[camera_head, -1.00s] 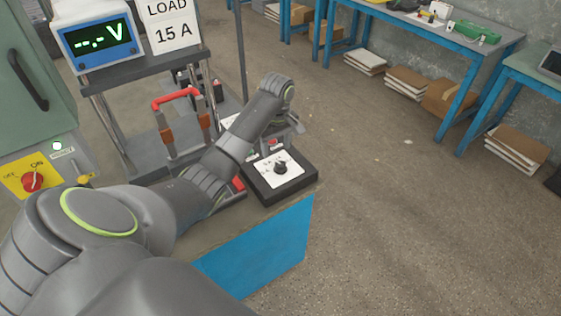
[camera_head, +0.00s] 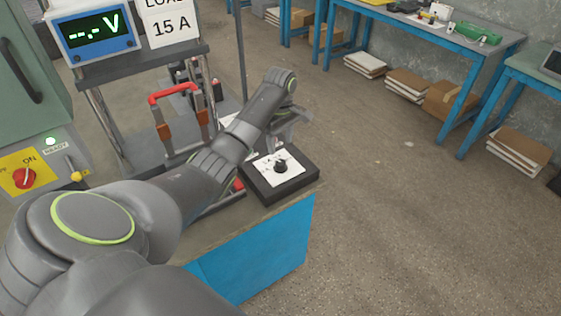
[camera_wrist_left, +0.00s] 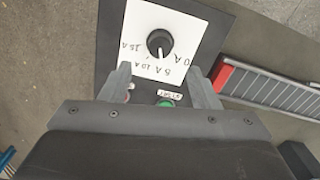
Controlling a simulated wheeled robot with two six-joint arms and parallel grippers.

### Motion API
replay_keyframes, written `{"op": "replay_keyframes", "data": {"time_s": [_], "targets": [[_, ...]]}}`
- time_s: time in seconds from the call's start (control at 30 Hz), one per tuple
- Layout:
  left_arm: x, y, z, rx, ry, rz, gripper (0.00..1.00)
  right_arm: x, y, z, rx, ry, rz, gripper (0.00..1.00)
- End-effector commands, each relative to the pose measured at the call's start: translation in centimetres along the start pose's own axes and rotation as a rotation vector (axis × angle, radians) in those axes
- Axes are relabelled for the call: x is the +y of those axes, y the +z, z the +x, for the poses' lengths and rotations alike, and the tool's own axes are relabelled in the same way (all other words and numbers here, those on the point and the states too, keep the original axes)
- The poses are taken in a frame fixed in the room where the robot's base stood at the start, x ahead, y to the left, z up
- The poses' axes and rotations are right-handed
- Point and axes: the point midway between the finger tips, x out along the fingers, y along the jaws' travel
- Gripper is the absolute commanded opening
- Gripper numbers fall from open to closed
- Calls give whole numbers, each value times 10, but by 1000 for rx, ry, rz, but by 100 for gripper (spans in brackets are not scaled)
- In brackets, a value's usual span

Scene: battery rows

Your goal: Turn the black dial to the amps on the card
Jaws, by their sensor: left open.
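The black dial (camera_head: 281,167) sits on a white scale plate on a dark box at the bench corner. In the left wrist view the dial (camera_wrist_left: 160,44) has a white pointer mark, pointing down the picture toward the stretch between 10 A and 5 A. The 15 A label is at the plate's left and 0 A at its right. The card (camera_head: 171,24) reads LOAD 15 A. My left gripper (camera_wrist_left: 158,80) is open and empty, its fingertips short of the dial and apart from it. In the head view my left gripper (camera_head: 282,134) is just behind the dial. My right gripper is not in view.
A green button (camera_wrist_left: 165,104) lies between my finger bases. A grey finned part with a red end (camera_wrist_left: 268,87) is beside the box. A red-handled switch (camera_head: 174,92), a meter showing dashes and V (camera_head: 94,33) and a red knob (camera_head: 24,178) stand left.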

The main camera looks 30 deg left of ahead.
Motion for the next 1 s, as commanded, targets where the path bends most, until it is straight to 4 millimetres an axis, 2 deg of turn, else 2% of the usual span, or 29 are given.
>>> {"op": "replay_keyframes", "data": {"time_s": [0.03,0.2,0.4,0.57,0.83,1.0], "targets": [[-1,1,12,-3,-5,-1,56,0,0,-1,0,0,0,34],[-1,1,46,-2,-4,0,56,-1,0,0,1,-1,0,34],[0,0,73,0,-2,0,56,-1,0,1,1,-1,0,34],[0,0,81,1,-1,0,56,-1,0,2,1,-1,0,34],[0,0,82,1,0,1,54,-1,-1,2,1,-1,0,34],[0,0,81,1,0,1,32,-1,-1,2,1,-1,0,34]]}}
